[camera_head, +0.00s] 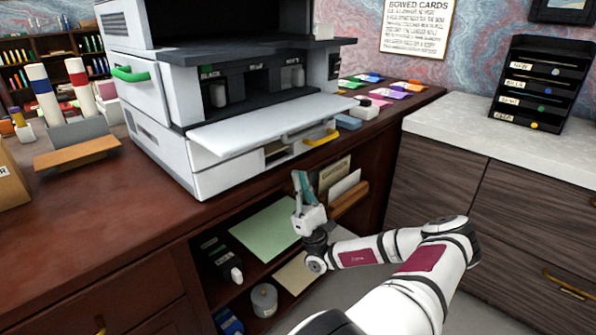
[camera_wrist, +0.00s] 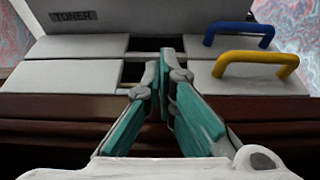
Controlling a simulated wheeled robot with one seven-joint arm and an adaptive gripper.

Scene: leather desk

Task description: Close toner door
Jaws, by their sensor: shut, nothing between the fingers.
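The toner door is a pale panel (camera_head: 270,122) on the front of the white printer (camera_head: 190,85). It hangs open, lowered to about level, with the dark toner bay exposed above it. In the wrist view a pale panel labelled TONER (camera_wrist: 110,22) shows at the top left, partly cut by the frame. My gripper (camera_head: 297,175) has teal fingers. It is below and in front of the door, apart from it, before the open shelf. In the wrist view the fingertips (camera_wrist: 158,62) are together and empty, pointing toward the printer's lower front.
A yellow handle (camera_head: 320,137) sits on the printer's lower front; a blue handle (camera_wrist: 238,32) is above it in the wrist view. The desk edge runs below the printer. Folders (camera_head: 335,173) stand in the shelf. A black tray rack (camera_head: 540,85) stands at right.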

